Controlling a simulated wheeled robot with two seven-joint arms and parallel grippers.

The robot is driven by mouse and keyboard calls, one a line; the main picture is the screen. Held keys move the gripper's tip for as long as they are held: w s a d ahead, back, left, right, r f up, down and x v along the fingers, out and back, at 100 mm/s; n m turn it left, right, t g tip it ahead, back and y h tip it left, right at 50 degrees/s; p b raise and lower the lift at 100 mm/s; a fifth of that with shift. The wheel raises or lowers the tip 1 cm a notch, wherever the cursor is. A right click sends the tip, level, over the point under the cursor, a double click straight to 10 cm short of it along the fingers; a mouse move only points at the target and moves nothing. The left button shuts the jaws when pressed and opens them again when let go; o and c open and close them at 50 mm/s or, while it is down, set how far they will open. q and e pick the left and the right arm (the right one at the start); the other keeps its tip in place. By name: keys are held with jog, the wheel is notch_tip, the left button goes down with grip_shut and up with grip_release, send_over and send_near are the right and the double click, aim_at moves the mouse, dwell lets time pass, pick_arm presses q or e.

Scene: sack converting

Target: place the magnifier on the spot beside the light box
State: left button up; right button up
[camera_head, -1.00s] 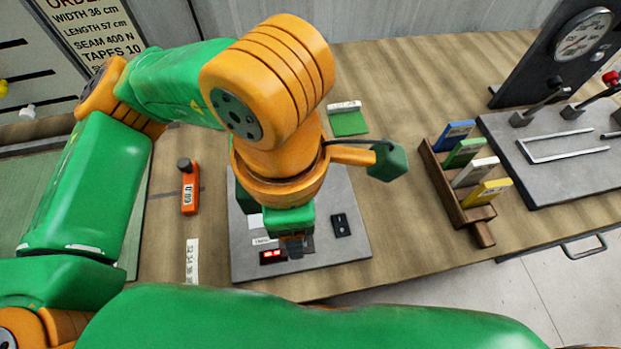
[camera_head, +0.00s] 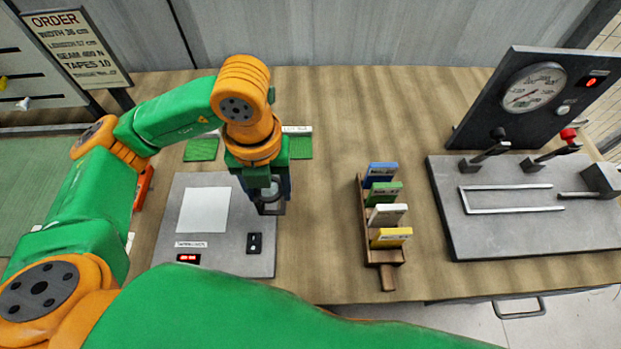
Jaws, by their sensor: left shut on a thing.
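My left gripper (camera_head: 268,189) points down at the right edge of the light box and is shut on a dark, frame-like magnifier (camera_head: 271,209). The fingers partly hide it, and I cannot tell whether it touches the surface below. The light box (camera_head: 218,252) is a grey panel with a white square (camera_head: 204,210), a black switch and a red display. Two green patches lie behind it, one on the left (camera_head: 201,149) and one on the right (camera_head: 301,147) beside a small white label. My right gripper is not in view.
A wooden rack (camera_head: 363,213) with several coloured cards stands right of centre. Further right is a grey plate (camera_head: 470,235) with levers and a dial gauge (camera_head: 533,87). An orange tool (camera_head: 144,187) lies partly hidden at left. Bare bench (camera_head: 320,220) separates the light box and rack.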

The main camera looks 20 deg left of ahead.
aim_at(276, 180)
pick_arm(q)
jog(key=w, duration=0.1)
jog(key=w+f, duration=0.1)
jog(key=w, duration=0.1)
jog(key=shift+d+f, duration=0.1)
jog(key=shift+f, duration=0.1)
jog(key=w+f, duration=0.2)
jog(key=f, duration=0.1)
jog(key=w+d+f, duration=0.1)
jog(key=w+f, duration=0.1)
jog(key=f, duration=0.1)
jog(key=w+f, duration=0.2)
jog(key=f, duration=0.1)
jog(key=shift+w+d, duration=0.2)
jog(key=shift+a+f, duration=0.1)
jog(key=shift+f, duration=0.35)
jog(key=o, duration=1.4)
jog(key=shift+c, duration=0.2)
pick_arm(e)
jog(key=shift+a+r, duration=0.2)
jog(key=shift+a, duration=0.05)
